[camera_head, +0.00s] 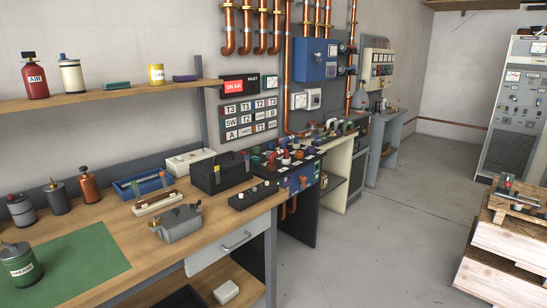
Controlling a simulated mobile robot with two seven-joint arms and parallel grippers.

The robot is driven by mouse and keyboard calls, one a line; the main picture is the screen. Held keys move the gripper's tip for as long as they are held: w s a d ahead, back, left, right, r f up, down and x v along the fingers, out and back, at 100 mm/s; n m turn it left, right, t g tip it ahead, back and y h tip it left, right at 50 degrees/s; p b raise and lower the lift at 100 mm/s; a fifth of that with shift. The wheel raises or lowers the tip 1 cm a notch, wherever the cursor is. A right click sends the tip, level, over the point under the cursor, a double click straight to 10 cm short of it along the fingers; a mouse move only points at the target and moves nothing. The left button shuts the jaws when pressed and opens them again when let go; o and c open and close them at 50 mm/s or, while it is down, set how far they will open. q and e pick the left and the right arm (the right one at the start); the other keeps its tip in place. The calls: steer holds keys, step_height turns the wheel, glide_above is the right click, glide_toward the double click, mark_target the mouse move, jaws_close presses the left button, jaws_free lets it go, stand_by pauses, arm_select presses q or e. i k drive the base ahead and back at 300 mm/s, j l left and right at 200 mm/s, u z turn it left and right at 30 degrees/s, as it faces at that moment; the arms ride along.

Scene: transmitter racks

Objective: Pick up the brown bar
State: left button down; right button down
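A brown bar (156,199) lies on top of a long cream-coloured block (160,208) on the wooden workbench (120,225). It sits just behind a grey metal device (178,223) and in front of a blue tray (135,187). It is small in this view, so I cannot tell whether it is separate from the block. Neither of my grippers is in view.
A black toolbox (220,174) and a black switch box (252,195) stand right of the bar. A green mat (75,262) and a grease can (20,268) are at the front left. Open floor (380,230) lies right of the bench, before stacked wooden crates (505,250).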

mark_target(163, 196)
steer(key=j+u, duration=0.2)
steer(key=i+j+u, duration=0.2)
steer(key=j, duration=0.2)
steer(key=j+u, duration=0.2)
steer(key=i+j, duration=0.05)
steer(key=j, duration=0.05)
